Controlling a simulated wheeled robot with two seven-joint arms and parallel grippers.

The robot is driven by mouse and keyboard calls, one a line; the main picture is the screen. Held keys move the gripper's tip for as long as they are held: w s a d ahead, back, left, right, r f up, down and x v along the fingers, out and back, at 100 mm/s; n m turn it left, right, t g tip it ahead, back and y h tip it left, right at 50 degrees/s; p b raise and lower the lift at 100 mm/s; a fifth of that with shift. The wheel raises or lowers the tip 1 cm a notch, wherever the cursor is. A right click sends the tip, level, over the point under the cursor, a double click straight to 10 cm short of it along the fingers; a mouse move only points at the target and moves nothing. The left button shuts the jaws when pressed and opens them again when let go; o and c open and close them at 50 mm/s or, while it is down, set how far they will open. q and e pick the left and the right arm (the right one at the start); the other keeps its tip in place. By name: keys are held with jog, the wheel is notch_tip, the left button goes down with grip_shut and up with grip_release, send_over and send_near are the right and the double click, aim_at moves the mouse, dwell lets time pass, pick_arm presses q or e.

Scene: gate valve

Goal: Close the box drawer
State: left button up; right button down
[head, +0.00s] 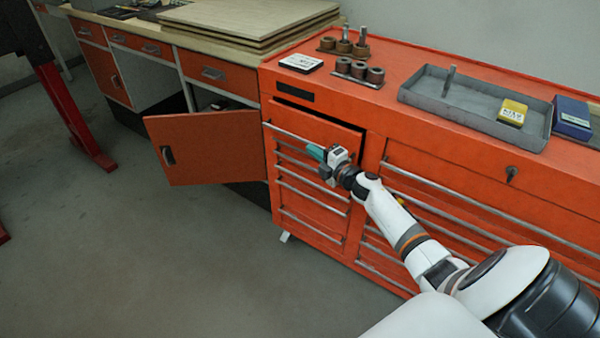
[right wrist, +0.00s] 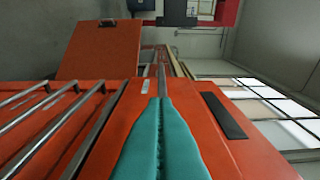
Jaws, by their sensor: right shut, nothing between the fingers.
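The orange tool box (head: 455,165) has stacked drawers with long silver handles. Its top left drawer (head: 345,136) stands slightly out, with a dark gap along its upper edge. The lower left drawers look flush. My right gripper (head: 314,151) is in front of this left drawer column, near the top handle; its teal fingers are shut with nothing between them. In the right wrist view the closed fingertips (right wrist: 160,100) lie over the orange drawer front beside the silver handles (right wrist: 85,135). Whether they touch it I cannot tell. My left gripper is out of view.
A cabinet door (head: 208,148) hangs open left of the tool box, below a workbench with stacked boards (head: 245,20). A grey tray (head: 475,105), a yellow box (head: 512,112) and metal parts stand on the tool box top.

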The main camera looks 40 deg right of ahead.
aim_at(316, 138)
jog(key=d, duration=0.1)
jog(key=w+d+b, duration=0.1)
jog(key=d, duration=0.1)
jog(key=shift+w+d+f+b, duration=0.1)
jog(key=shift+w+d+b, duration=0.15)
jog(key=shift+d+b, duration=0.15)
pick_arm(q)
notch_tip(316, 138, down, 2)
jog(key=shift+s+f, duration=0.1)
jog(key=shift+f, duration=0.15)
pick_arm(e)
jog(key=shift+d, duration=0.15)
jog(key=shift+d+r, duration=0.1)
jog(key=shift+r, duration=0.15)
